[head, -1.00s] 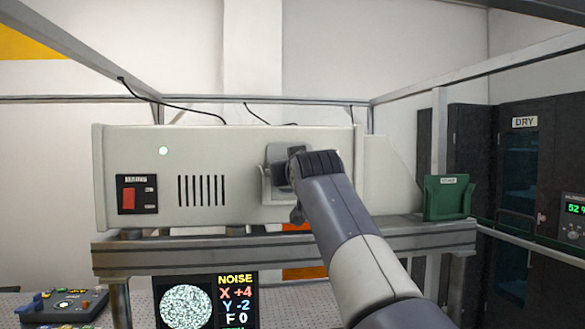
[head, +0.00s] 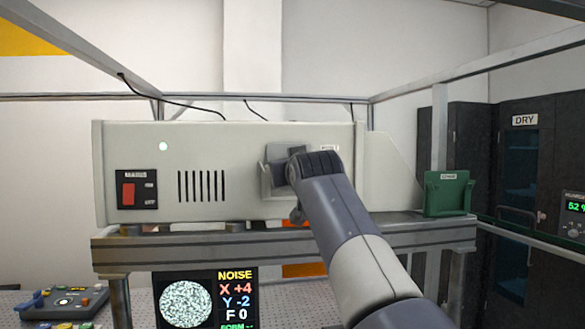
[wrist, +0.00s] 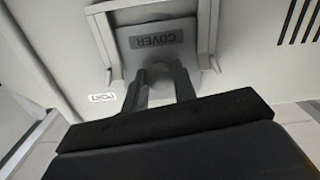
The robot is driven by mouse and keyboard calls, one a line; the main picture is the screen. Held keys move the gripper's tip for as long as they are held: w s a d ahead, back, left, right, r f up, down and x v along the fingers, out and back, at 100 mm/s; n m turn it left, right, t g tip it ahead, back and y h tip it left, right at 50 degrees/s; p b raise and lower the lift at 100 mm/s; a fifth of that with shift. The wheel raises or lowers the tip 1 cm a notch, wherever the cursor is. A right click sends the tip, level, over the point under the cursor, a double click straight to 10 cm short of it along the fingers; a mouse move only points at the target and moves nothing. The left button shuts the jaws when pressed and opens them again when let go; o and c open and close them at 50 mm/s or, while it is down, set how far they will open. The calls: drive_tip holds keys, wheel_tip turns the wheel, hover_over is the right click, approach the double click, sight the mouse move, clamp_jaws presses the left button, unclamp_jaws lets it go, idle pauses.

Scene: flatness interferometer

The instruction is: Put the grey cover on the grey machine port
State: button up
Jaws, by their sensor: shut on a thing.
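The grey cover (head: 277,152) is at the front of the grey machine, partly hidden behind my gripper in the head view. In the wrist view the cover (wrist: 155,38) carries an upside-down "COVER" label and sits between the side rails of the grey port bracket (wrist: 207,25). In the head view the bracket (head: 266,186) shows at the cover's left and lower edge. My gripper (wrist: 161,82) is shut on the cover's near end. The port opening is hidden, and I cannot tell whether the cover is fully seated.
The grey machine (head: 225,150) stands on a metal bench (head: 150,253), with a red switch (head: 128,194) at left. A green box (head: 446,193) sits at the right end. A monitor (head: 205,300) is below. Frame bars cross overhead.

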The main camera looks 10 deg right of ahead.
drive_tip(key=shift+f+b, duration=0.6)
drive_tip(key=shift+f, duration=0.2)
drive_tip(key=o, duration=1)
drive_tip(key=s+b, duration=0.3)
drive_tip(key=s, duration=0.7)
drive_tip(key=shift+s+a+r+b, duration=0.1)
drive_tip(key=shift+s+a+b, duration=0.05)
drive_tip(key=shift+s+b, duration=0.25)
drive_tip(key=w+p, duration=0.2)
drive_tip(key=w, duration=0.3)
drive_tip(key=w+p, duration=0.2)
drive_tip(key=w, duration=0.3)
drive_tip(key=shift+w+r, duration=0.2)
drive_tip(key=shift+w, duration=0.2)
drive_tip(key=shift+d+f, duration=0.1)
drive_tip(key=shift+d, duration=0.1)
